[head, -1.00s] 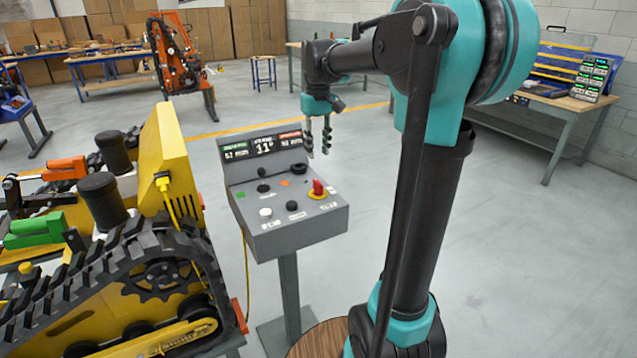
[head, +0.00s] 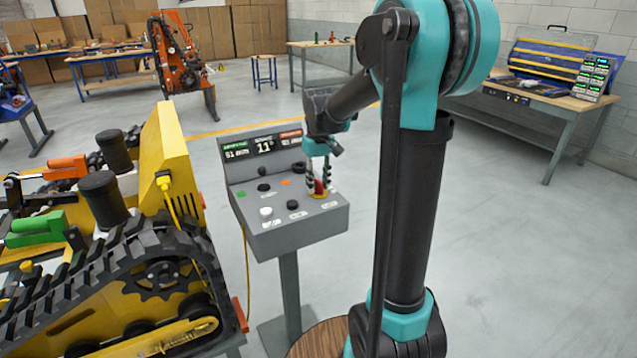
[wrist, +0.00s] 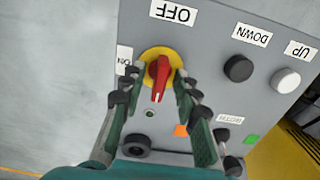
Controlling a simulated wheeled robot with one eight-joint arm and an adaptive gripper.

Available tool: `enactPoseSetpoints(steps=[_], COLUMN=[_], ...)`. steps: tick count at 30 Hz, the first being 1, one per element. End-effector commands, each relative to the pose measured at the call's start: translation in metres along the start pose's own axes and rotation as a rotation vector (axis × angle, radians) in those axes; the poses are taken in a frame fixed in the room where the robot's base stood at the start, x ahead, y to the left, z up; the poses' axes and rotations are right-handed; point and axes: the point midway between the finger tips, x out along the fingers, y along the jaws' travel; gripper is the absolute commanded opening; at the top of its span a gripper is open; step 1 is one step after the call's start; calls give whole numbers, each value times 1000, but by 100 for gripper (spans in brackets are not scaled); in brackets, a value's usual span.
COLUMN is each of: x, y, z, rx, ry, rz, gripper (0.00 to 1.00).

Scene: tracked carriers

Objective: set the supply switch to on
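The supply switch is a red handle (wrist: 161,70) on a yellow disc (wrist: 148,54), and it also shows on the console in the head view (head: 318,188). In the wrist view the OFF label (wrist: 173,12) is above it and the ON label (wrist: 124,60) is to its left. The handle runs nearly up and down in that view, roughly in line with OFF, with a white mark at its lower end. My gripper (wrist: 159,80) is open, with one finger on each side of the handle. Gaps seem to remain between fingers and handle; contact is unclear.
The grey console (head: 305,223) also has black DOWN (wrist: 238,68) and white UP (wrist: 286,80) buttons, several other controls and a display (head: 264,145). A yellow tracked carrier (head: 180,150) stands close on the left. Floor on the right is open.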

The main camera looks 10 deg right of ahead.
Motion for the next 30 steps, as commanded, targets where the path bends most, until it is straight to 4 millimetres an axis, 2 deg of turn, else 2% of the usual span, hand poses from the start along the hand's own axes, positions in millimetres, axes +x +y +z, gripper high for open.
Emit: enactPoseSetpoints(steps=[2,9,10,23,30], x=[0,0,0,0,0], y=[0,0,0,0,0], z=[0,0,0,0,0], rx=[0,0,0,35,168], ry=[0,0,0,0,0], rz=[0,0,0,0,0], gripper=[31,1,0,0,0])
